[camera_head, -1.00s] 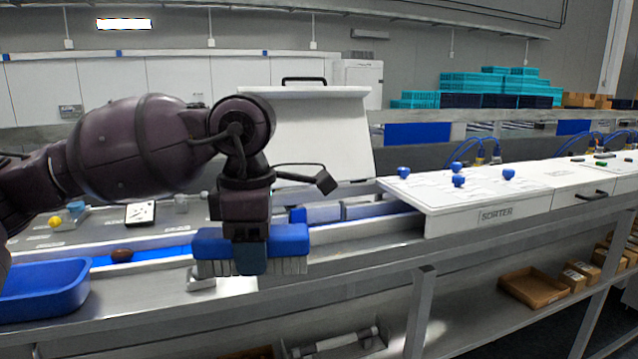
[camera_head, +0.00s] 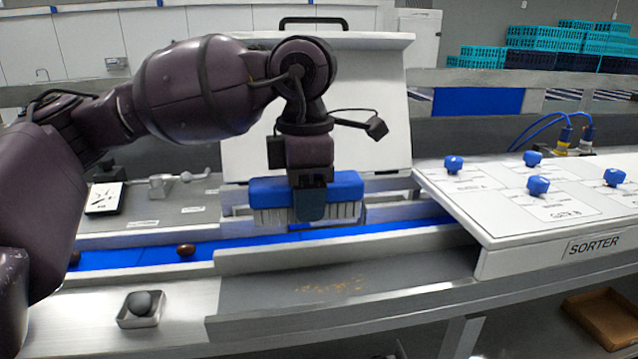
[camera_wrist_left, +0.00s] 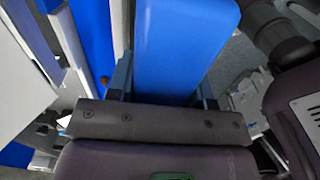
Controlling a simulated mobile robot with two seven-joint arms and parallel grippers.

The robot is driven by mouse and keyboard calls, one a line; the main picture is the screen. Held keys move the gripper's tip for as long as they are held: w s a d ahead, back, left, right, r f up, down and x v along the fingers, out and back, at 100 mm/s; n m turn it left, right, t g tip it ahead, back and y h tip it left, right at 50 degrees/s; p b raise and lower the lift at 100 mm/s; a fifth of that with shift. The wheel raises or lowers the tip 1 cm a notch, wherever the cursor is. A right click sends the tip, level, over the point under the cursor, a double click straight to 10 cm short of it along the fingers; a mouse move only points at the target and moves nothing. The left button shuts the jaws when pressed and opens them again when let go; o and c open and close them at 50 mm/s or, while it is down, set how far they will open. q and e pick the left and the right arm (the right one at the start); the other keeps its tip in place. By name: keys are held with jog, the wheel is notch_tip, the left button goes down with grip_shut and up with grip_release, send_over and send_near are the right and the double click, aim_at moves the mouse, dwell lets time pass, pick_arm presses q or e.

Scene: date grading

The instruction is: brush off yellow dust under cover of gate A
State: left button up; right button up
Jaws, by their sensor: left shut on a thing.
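My left gripper (camera_head: 311,200) is shut on a brush with a blue back (camera_head: 262,190) and pale bristles pointing down. The blue back also fills the middle of the left wrist view (camera_wrist_left: 185,45). The brush is held above the blue conveyor belt (camera_head: 140,256) and its metal side rail. The white cover (camera_head: 385,110), with a black handle, stands raised behind my gripper. Yellowish dust (camera_head: 332,287) lies scattered on the grey surface in front of the rail, below and apart from the bristles. My right gripper is not in view.
The white sorter panel (camera_head: 500,225) with several blue knobs stands at right. A dark date (camera_head: 186,250) lies on the belt. A small metal tray (camera_head: 128,318) holding a dark round thing sits front left. A small black-framed gauge (camera_head: 104,198) is at left.

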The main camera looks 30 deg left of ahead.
pick_arm(q)
jog(key=shift+s+f+b, duration=0.2)
jog(key=shift+f+b, duration=0.25)
jog(key=shift+f, duration=0.4)
jog(key=shift+w+f+b, duration=0.15)
jog(key=shift+f+b, duration=1.1)
jog(key=shift+f, duration=1.55)
notch_tip(320, 180, down, 5)
jog(key=b, duration=0.4)
jog(key=shift+f, duration=0.25)
jog(key=shift+f, duration=0.1)
